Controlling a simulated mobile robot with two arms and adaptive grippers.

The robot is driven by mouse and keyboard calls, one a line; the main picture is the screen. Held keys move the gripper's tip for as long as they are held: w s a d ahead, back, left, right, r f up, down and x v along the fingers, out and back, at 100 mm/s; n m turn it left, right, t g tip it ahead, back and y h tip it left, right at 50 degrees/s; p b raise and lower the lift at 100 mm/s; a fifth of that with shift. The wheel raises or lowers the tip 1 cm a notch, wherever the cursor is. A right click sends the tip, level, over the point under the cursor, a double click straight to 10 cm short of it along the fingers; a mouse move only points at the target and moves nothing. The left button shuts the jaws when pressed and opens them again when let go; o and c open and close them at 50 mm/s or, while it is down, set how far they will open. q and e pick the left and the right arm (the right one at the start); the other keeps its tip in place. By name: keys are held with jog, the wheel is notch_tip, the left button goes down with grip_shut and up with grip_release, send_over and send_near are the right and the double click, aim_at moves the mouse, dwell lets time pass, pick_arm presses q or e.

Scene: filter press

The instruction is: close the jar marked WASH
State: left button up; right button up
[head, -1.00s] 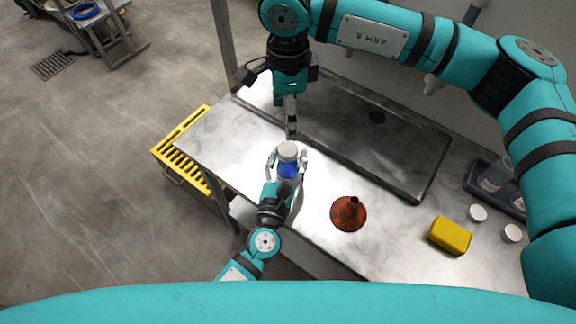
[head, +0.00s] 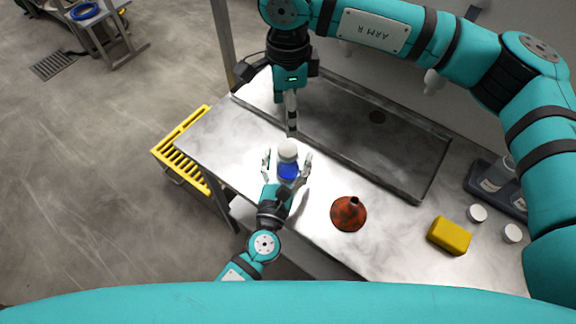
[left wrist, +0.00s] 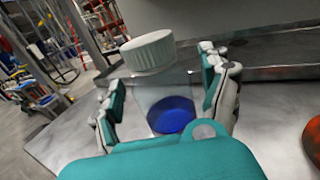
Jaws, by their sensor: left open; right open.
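A clear jar (head: 288,170) with blue contents stands upright on the steel bench, with a white lid (head: 288,149) on its top. In the left wrist view the jar (left wrist: 165,97) and its ribbed lid (left wrist: 148,51) are close; I cannot tell whether the lid is screwed tight. No WASH marking is readable. My left gripper (head: 287,158) is open, with one finger on each side of the jar and gaps showing. My right gripper (head: 291,117) points down just behind the jar, near the sink's front rim, and holds nothing visible.
A rusty-orange funnel (head: 348,213) stands right of the jar. Further right are a yellow sponge-like block (head: 450,235), two loose white lids (head: 477,213) (head: 512,233) and a dark tray (head: 478,177) with jars. The sink (head: 400,150) lies behind. A yellow slotted rack (head: 180,150) adjoins the bench's left end.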

pick_arm(q)
jog(key=v, duration=1.1)
jog(key=shift+s, duration=0.3)
jog(key=shift+f, duration=0.1)
